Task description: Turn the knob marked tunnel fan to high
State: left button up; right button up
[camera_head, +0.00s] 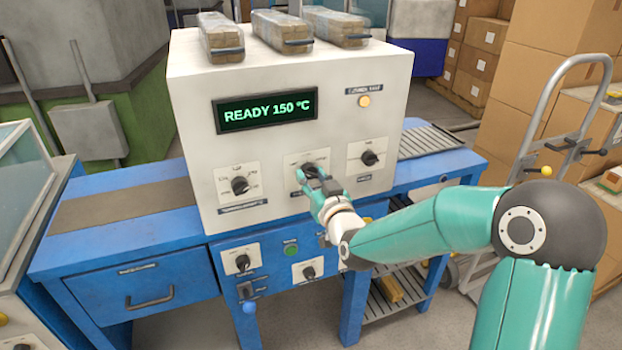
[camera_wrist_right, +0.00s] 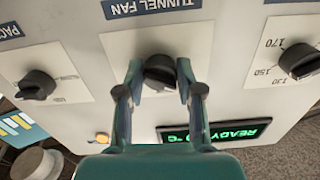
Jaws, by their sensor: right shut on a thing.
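The tunnel fan knob (camera_wrist_right: 159,70) is a black knob on a white plate, beside the label TUNNEL FAN (camera_wrist_right: 152,6) in the right wrist view. In the head view it is the middle knob (camera_head: 309,168) of the upper row on the white machine (camera_head: 290,90). My right gripper (camera_head: 313,184) is shut on it, one finger on each side, as the right wrist view also shows (camera_wrist_right: 159,82). The fingers hide part of the knob and its plate, and I cannot read its setting. My left gripper is not in view.
Black knobs sit on either side, left (camera_head: 239,185) and right (camera_head: 369,158). The display (camera_head: 267,109) reads READY 150 °C. Lower on the blue front are more knobs (camera_head: 242,262) and a green button (camera_head: 291,249). Wrapped bundles (camera_head: 220,38) lie on top. A hand truck (camera_head: 535,150) stands right.

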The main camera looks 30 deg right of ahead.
jog(key=shift+c, duration=0.2)
jog(key=shift+f+m+b, duration=0.15)
jog(key=shift+m+b, duration=0.15)
jog(key=shift+b, duration=0.55)
jog(key=m+b, duration=1.1)
jog(key=b, duration=0.3)
jog(key=shift+a, duration=0.15)
jog(key=m+b, duration=0.2)
jog(key=shift+m, duration=0.3)
jog(key=m+b, duration=0.1)
jog(key=m, duration=0.1)
jog(key=m+b, duration=0.1)
jog(key=shift+r+m, duration=0.2)
jog(key=shift+m, duration=0.2)
jog(key=m+b, duration=0.2)
jog(key=m, duration=0.1)
jog(key=shift+m+b, duration=0.45)
jog(key=shift+m, duration=1.05)
jog(key=shift+w, duration=0.1)
